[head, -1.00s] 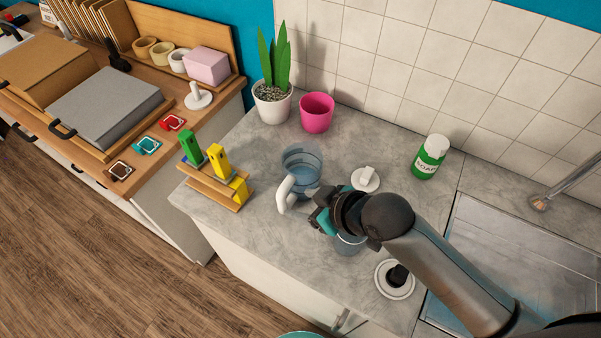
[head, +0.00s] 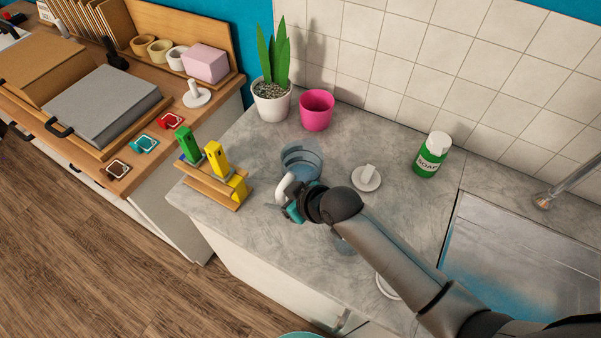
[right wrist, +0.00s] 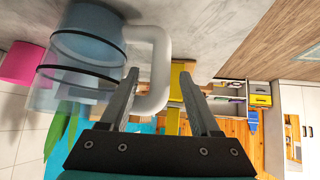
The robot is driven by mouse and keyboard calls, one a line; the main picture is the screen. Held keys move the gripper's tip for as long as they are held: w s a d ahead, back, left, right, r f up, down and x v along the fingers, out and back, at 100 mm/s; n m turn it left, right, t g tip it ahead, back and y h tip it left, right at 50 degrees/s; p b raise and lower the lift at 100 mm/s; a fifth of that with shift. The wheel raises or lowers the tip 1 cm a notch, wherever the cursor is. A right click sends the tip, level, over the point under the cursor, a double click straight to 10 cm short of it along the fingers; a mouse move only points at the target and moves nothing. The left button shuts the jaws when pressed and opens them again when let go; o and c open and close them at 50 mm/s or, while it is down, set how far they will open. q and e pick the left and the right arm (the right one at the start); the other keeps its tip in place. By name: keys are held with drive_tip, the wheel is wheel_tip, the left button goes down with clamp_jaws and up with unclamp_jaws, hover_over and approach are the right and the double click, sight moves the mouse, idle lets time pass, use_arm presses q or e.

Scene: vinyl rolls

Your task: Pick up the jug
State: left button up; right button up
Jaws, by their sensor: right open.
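The jug (head: 301,163) is clear, bluish glass with a white handle (head: 284,187). It stands upright on the grey counter. My right gripper (head: 289,207) is at the handle, on the jug's near side, and partly hides the handle's lower part. In the right wrist view the jug (right wrist: 85,45) is at upper left, with dark bands around it. Its handle (right wrist: 161,75) shows between the two open fingers of my right gripper (right wrist: 158,72). I cannot tell whether a finger touches it. My left gripper is not in view.
A wooden stand (head: 213,188) with green and yellow pieces is left of the jug. A pink cup (head: 316,110) and potted plant (head: 271,103) stand behind. A white-knobbed lid (head: 366,179) is to the right, then a green soap bottle (head: 432,155) and the sink (head: 530,245).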

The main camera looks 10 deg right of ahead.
clamp_jaws()
idle(0.6)
drive_tip(key=shift+w, duration=0.1)
idle(0.8)
